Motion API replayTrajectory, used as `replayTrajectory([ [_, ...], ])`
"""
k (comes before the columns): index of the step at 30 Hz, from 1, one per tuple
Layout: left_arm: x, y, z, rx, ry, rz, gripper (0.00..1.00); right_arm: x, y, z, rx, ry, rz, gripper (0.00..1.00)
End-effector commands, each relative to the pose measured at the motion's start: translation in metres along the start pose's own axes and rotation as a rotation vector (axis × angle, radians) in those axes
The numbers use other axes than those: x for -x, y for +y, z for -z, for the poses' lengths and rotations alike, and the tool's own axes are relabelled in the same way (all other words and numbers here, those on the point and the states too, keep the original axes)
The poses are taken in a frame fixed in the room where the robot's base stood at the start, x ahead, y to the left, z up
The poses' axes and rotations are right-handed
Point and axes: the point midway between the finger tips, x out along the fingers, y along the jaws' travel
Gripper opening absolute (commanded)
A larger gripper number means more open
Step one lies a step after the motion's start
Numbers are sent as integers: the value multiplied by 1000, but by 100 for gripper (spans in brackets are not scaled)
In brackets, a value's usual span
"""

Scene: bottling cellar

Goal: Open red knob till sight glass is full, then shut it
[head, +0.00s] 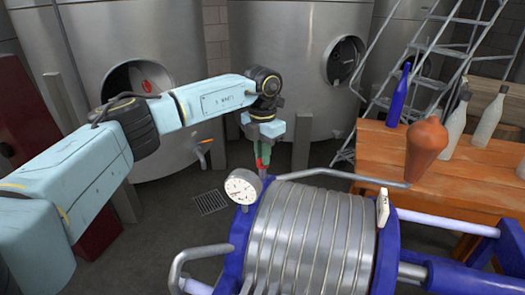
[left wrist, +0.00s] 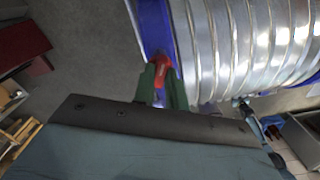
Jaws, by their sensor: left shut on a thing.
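In the left wrist view the red knob (left wrist: 162,62) sits between the two green fingers of my left gripper (left wrist: 163,80), beside the blue end frame. My left gripper (head: 262,160) reaches down from above and is shut on the red knob; its fingers partly hide it. I cannot make out the sight glass or its level. My right gripper is not in view.
The dial gauge (head: 243,187) stands close to my left gripper. A steel pipe (head: 340,175) runs over the filter toward a brown pear-shaped object (head: 426,150). A wooden table (head: 470,185) holds a blue bottle (head: 398,97) and pale bottles. Large steel tanks stand behind.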

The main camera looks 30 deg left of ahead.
Motion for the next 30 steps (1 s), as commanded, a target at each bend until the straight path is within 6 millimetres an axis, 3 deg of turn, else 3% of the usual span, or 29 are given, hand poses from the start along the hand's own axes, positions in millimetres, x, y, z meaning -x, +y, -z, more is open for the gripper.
replayTrajectory([
  [21,2,0,-1,-670,-4,-3,0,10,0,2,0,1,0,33],
  [30,2,0,-1,-882,-5,-3,0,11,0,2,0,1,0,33],
])
